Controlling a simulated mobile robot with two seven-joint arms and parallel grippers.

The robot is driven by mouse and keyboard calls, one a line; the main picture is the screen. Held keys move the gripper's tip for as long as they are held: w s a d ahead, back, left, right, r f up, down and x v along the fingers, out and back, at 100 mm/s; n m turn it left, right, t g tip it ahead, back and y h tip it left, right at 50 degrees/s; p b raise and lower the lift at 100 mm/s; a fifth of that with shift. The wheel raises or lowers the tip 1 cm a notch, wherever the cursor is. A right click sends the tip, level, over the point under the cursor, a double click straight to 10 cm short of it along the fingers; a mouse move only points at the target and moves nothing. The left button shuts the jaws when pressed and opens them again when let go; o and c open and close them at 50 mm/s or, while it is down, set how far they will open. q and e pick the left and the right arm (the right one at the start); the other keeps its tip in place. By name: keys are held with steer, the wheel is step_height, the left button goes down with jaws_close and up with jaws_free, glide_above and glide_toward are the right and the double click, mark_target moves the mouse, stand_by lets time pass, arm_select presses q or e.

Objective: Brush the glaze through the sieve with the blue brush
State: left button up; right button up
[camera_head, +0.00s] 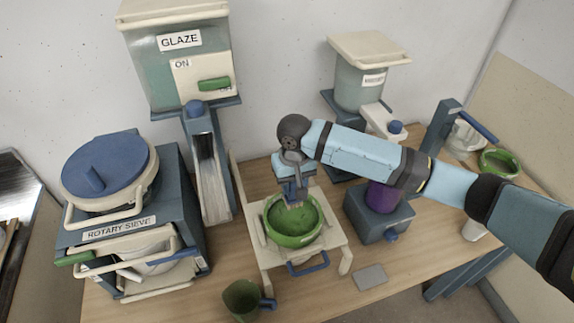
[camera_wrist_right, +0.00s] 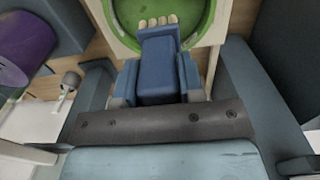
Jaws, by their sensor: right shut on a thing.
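My right gripper (camera_head: 291,178) is shut on the blue brush (camera_head: 294,191), whose handle also shows between the fingers in the right wrist view (camera_wrist_right: 160,72). The brush points down with its pale bristles (camera_wrist_right: 158,23) over the inside of a green round bowl or sieve (camera_head: 300,238). Green glaze (camera_head: 292,219) shows inside the bowl. I cannot tell whether the bristles touch the glaze, or see any mesh. The bowl sits on a cream stand (camera_head: 336,236) with a blue handle. My left gripper is not in view.
The rotary sieve machine (camera_head: 118,222) stands at left, with the glaze dispenser (camera_head: 160,75) behind. A green mug (camera_head: 242,299) stands in front. A purple container (camera_head: 383,197) on a dark base and a second dispenser (camera_head: 362,88) are at right. A grey tile (camera_head: 370,277) lies front right.

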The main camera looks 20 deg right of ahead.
mark_target(294, 205)
steer(key=shift+s, duration=0.15)
steer(key=shift+s+f, duration=0.25)
steer(key=shift+f, duration=0.1)
step_height(294, 205, down, 5)
steer(key=shift+r+b, duration=0.1)
steer(key=shift+b, duration=0.6)
steer(key=shift+f+b, duration=0.8)
steer(key=shift+b, duration=0.2)
steer(key=shift+f+b, duration=0.6)
steer(key=shift+b, duration=0.15)
steer(key=shift+f, duration=0.15)
steer(key=shift+b, duration=0.35)
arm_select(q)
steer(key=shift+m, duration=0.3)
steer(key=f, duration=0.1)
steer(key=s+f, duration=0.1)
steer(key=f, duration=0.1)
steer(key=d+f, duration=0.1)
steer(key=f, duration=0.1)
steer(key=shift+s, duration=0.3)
